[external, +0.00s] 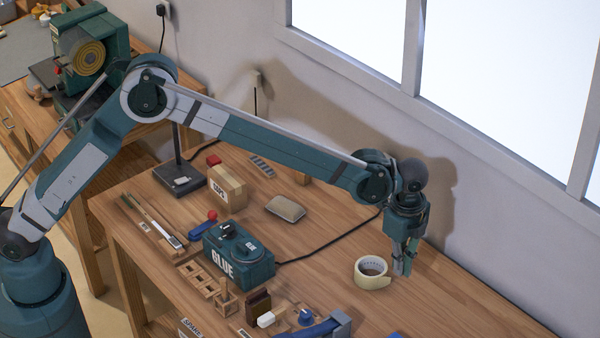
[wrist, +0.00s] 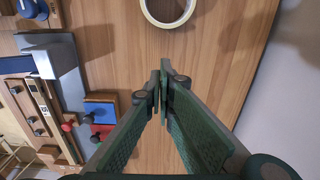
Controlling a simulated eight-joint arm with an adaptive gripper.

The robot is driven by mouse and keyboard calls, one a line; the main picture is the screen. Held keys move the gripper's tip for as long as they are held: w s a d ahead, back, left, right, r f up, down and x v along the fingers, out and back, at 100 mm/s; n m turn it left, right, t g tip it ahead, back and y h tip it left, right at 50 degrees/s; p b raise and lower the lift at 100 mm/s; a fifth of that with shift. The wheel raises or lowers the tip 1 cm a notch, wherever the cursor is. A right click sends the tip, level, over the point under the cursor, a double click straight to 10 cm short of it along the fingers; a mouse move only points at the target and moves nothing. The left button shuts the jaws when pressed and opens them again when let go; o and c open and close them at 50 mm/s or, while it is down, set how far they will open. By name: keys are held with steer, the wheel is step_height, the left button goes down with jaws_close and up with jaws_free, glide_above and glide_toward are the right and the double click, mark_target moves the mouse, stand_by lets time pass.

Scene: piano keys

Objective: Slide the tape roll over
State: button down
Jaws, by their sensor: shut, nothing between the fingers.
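The cream tape roll (external: 374,283) lies flat on the wooden table, its open centre facing up. In the wrist view the roll (wrist: 169,25) is cut off by the top edge, beyond my fingertips and apart from them in the picture. My gripper (external: 403,270) points down just to the right of the roll in the external view. Its green fingers (wrist: 160,76) meet at their tips in the wrist view, with nothing between them. How high the fingertips are above the table is hard to tell.
A green glue box (external: 239,256) stands left of the roll, with a black cable running from it. A cardboard box (external: 227,188) and a beige pouch (external: 285,208) sit behind. Small wooden items and a blue-grey tool (external: 318,328) lie in front. Table right of the roll is clear.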

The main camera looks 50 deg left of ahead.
mark_target(337, 256)
steer(key=shift+d+f, duration=0.4)
step_height(337, 256, down, 9)
steer(key=shift+f+b, duration=0.15)
steer(key=shift+b, duration=0.4)
steer(key=shift+a+f, duration=0.25)
steer(key=shift+a, duration=1.8)
steer(key=a+b, duration=0.2)
steer(key=a, duration=1.8)
steer(key=shift+a, duration=0.2)
